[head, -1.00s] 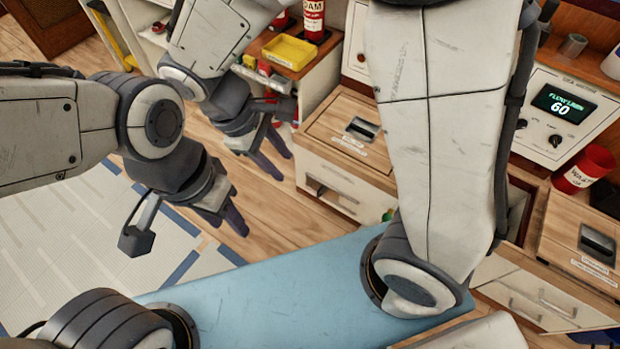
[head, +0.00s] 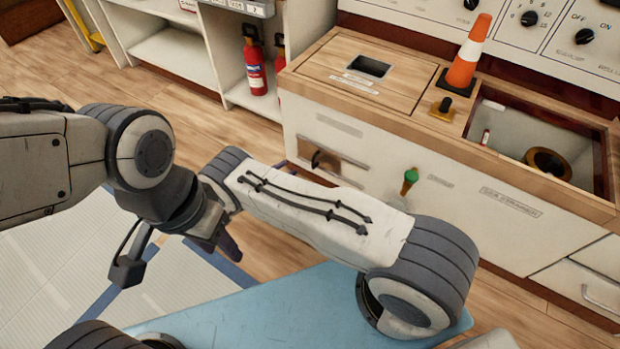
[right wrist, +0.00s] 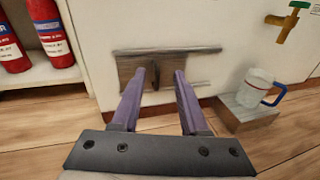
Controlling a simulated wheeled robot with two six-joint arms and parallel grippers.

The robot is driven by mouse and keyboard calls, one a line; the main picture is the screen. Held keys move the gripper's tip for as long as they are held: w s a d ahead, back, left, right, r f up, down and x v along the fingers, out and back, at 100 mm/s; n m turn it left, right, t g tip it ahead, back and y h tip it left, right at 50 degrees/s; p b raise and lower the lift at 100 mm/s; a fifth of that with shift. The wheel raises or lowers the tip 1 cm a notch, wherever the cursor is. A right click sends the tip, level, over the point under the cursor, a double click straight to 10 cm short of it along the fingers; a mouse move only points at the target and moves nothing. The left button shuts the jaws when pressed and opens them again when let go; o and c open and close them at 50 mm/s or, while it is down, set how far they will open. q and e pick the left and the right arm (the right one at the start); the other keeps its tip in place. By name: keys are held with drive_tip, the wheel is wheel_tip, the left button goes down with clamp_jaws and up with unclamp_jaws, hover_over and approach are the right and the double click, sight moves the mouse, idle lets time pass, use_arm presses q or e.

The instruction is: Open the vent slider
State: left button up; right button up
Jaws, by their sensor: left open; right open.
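The vent slider (head: 320,160) is a brown plate with a dark knob between two thin rails, low on the front of the white cabinet. It also shows in the right wrist view (right wrist: 143,68), straight ahead. My right gripper (right wrist: 160,78) is open and empty, its two purple fingers pointing at the slider, one on each side of the knob. I cannot tell whether the fingers reach the knob. In the head view my right forearm hides most of that gripper. My left gripper (head: 226,245) is open and empty above the floor, well left of the slider.
A green-handled tap (head: 410,180) sticks out right of the slider. A glass mug (right wrist: 256,90) with a blue handle stands on a block (right wrist: 243,115) below it. Red extinguishers (head: 254,62) stand on a shelf to the left. An orange cone (head: 468,55) stands on the cabinet top.

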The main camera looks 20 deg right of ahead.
wheel_tip(320, 180, down, 5)
drive_tip(key=n+t+b, duration=0.1)
drive_tip(key=b, duration=0.3)
approach(316, 160)
drive_tip(key=d+r, duration=0.4)
drive_tip(key=d, duration=0.1)
use_arm(q)
wheel_tip(316, 160, down, 6)
drive_tip(key=shift+r, duration=0.15)
use_arm(e)
drive_tip(key=shift+w+d+r, duration=0.15)
drive_tip(key=shift+w+d, duration=0.05)
drive_tip(key=shift+w, duration=0.25)
clamp_jaws()
